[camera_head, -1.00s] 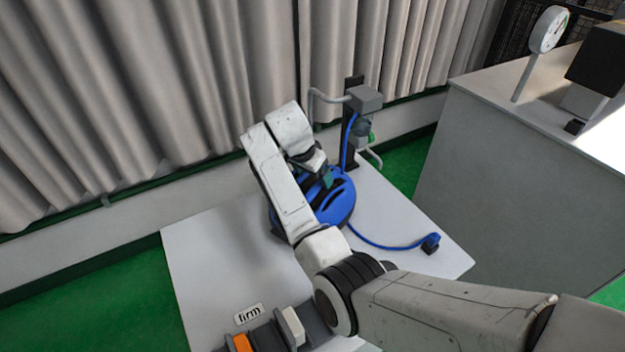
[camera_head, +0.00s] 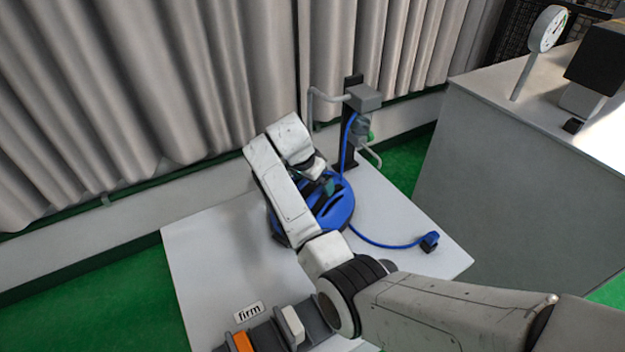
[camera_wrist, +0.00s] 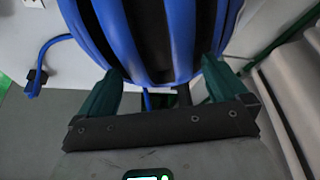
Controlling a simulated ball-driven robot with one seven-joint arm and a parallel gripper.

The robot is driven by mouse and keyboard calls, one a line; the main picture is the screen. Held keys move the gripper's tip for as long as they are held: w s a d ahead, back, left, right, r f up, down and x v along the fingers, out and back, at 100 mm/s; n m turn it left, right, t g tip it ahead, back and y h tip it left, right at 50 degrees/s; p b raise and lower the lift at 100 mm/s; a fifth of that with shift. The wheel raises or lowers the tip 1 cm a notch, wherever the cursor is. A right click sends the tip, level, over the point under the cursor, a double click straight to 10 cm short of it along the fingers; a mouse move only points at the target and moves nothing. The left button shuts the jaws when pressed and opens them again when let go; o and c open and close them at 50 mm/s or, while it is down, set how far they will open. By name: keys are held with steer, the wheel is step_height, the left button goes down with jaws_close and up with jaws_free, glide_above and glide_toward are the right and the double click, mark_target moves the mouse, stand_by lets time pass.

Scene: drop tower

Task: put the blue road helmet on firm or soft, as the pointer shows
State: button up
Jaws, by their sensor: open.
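The blue road helmet (camera_head: 340,207), with dark vents, sits on the white table under my wrist. In the wrist view the helmet (camera_wrist: 120,40) fills the top middle, between and beyond the teal fingers. My gripper (camera_head: 326,187) is at the helmet, mostly hidden by my arm. In the wrist view my gripper (camera_wrist: 162,74) is open, one finger at each side of the helmet; contact cannot be told. A "firm" label (camera_head: 249,311) lies at the table's front. No "soft" label shows. A round dial (camera_head: 549,28) stands at the right; its pointer is too small to read.
A dark grey rack (camera_head: 270,338) with an orange block (camera_head: 242,341) and a white block (camera_head: 293,324) is partly behind my arm. A post with a grey box (camera_head: 365,98) stands behind the helmet. A blue cord ends in a dark-blue plug (camera_head: 430,242). The table's left side is clear.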

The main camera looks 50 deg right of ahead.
steer(key=b+v, duration=0.2)
steer(key=v, duration=1)
stand_by(0.3)
